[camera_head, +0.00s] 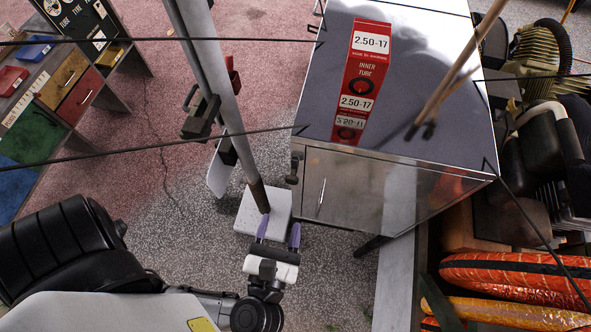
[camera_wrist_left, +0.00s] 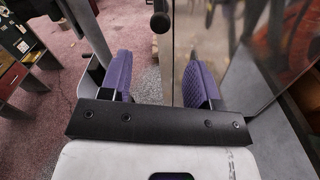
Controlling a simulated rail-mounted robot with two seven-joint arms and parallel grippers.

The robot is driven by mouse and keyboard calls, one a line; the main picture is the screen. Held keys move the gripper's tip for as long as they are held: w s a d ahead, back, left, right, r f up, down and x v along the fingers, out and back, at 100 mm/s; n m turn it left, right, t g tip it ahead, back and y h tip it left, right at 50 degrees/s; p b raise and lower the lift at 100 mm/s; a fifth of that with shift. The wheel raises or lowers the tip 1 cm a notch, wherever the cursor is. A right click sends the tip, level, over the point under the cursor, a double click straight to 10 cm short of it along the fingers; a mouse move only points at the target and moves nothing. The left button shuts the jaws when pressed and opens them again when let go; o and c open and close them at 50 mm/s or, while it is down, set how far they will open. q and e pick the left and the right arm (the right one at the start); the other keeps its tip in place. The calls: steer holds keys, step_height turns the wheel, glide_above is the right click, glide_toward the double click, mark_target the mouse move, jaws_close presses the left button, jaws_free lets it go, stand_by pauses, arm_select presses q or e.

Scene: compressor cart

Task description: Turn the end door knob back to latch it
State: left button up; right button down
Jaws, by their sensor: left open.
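The steel cabinet (camera_head: 345,190) of the cart stands right of centre in the head view, with a thin upright handle (camera_head: 320,197) on its front face. A small dark knob (camera_head: 293,179) sits at the cabinet's left front corner. In the left wrist view a black rounded knob (camera_wrist_left: 160,22) hangs at the top centre, beyond the fingers and beside the reflective panel (camera_wrist_left: 215,35). My left gripper (camera_head: 278,232) has purple finger pads and is open and empty, below and in front of the corner knob. It also shows in the left wrist view (camera_wrist_left: 158,65). The knob is apart from the fingers.
A red inner tube box (camera_head: 360,80) lies on the cabinet top. A slanted grey pole (camera_head: 215,70) stands left of the cabinet on a pale base (camera_head: 250,212). Orange rolls (camera_head: 515,275) lie at lower right. Shelves with coloured bins (camera_head: 75,95) stand at far left.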

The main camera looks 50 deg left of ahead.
mark_target(291, 182)
arm_select(q)
steer(key=x, duration=0.9)
steer(key=shift+x, duration=1)
steer(key=shift+c, duration=0.2)
